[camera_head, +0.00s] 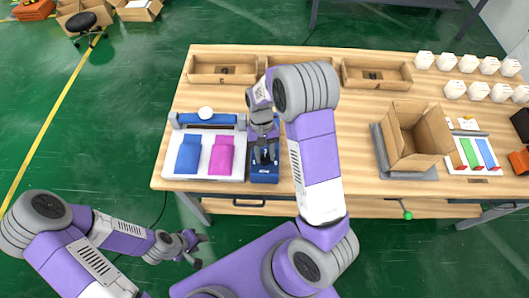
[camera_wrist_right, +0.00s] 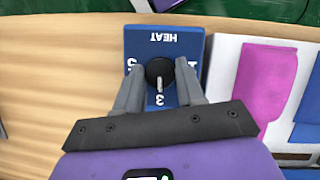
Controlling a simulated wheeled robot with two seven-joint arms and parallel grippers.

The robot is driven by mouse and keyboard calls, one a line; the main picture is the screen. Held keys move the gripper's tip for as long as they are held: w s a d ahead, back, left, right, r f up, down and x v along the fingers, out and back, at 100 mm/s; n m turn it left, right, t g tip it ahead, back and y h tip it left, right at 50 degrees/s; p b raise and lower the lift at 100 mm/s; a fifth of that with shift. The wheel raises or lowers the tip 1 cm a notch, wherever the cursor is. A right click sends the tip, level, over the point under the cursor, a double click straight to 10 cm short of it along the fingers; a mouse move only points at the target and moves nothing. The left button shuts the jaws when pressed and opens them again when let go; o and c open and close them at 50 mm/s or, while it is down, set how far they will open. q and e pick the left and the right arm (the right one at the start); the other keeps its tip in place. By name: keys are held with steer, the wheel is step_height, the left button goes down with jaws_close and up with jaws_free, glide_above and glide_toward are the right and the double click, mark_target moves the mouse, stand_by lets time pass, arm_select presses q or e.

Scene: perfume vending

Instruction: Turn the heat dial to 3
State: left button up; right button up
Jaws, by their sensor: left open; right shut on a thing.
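The heat dial is a black round knob (camera_wrist_right: 160,72) on a blue box (camera_wrist_right: 140,45) lettered HEAT, with several numbers around the knob. The knob's white pointer line aims at the 3, at the bottom of the right wrist view. My right gripper (camera_wrist_right: 160,80) is shut on the knob, one grey finger on each side. In the head view the blue box (camera_head: 264,178) stands at the table's front edge under my right gripper (camera_head: 265,153), which partly hides the knob. My left gripper (camera_head: 193,244) is open and empty, off the table at the lower left.
A white tray (camera_head: 240,170) with a blue and a pink pouch lies just left of the box. An open cardboard box (camera_head: 438,140) and several white bottles are at the right. Wooden trays (camera_head: 222,80) line the back. The table middle is clear.

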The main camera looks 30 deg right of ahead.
stand_by(0.3)
steer(key=o, duration=1)
steer(key=shift+r, duration=0.15)
steer(key=a+p+v, duration=0.1)
steer(key=v, duration=0.6)
steer(key=shift+d+r, duration=0.2)
steer(key=shift+d, duration=0.35)
